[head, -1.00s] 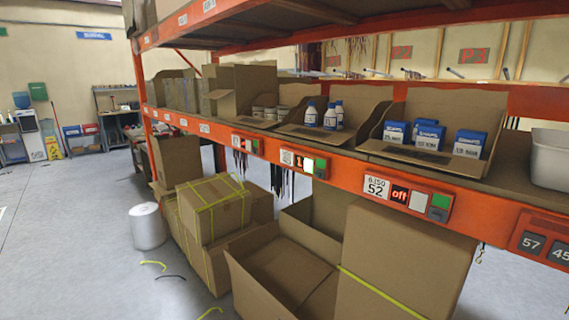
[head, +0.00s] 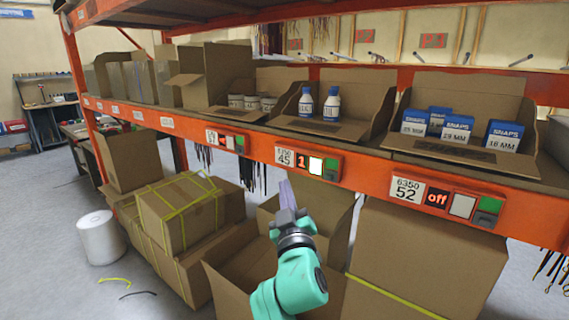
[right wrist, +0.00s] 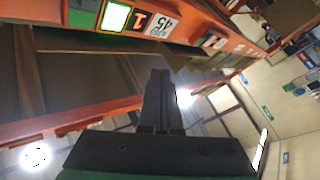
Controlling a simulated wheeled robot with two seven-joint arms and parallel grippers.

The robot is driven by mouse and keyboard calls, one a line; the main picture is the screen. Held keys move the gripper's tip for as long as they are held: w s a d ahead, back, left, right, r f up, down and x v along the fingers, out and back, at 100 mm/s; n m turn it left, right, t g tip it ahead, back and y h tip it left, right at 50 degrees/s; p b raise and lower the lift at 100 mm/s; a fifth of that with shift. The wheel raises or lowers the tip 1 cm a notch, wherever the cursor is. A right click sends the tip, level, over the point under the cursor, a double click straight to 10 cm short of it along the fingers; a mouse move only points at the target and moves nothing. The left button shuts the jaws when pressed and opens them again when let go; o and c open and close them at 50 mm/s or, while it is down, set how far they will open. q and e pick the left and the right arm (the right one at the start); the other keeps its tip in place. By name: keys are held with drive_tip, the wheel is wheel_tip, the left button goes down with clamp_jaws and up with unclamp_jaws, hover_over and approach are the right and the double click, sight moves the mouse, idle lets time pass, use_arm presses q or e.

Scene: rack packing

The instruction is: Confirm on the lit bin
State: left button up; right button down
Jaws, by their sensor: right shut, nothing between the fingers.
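The panel under bin 45 (head: 308,163) shows a red "1" and a brightly lit white button (head: 316,166), with a green button to its right. In the right wrist view the lit button (right wrist: 116,16) is at the upper left, beside the "1" and label 45. The open carton above it (head: 349,127) holds white bottles with blue caps (head: 332,104); two show. My right gripper (head: 287,188) is shut and empty, pointing up just below the panel, apart from it. Its closed fingers also show in the right wrist view (right wrist: 158,78). My left gripper is out of view.
The panel of bin 52 (head: 449,199), on the right, reads "off"; blue SNAPS boxes (head: 457,128) stand above it. Another panel (head: 227,141) is on the left. Cardboard boxes (head: 180,208) stand under the orange shelf beam, behind and beside my right arm.

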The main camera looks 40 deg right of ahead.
drive_tip(key=p, duration=0.3)
approach(308, 162)
drive_tip(key=w+r, duration=0.2)
drive_tip(key=w, duration=0.1)
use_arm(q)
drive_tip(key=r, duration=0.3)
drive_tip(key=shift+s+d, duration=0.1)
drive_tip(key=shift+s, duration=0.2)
use_arm(e)
drive_tip(key=shift+w+d+f, duration=0.1)
drive_tip(key=shift+w+d, duration=0.1)
drive_tip(key=shift+d, duration=0.35)
drive_tip(key=shift+d, duration=0.15)
idle(0.9)
drive_tip(key=shift+w+d, duration=0.1)
drive_tip(key=shift+d, duration=0.15)
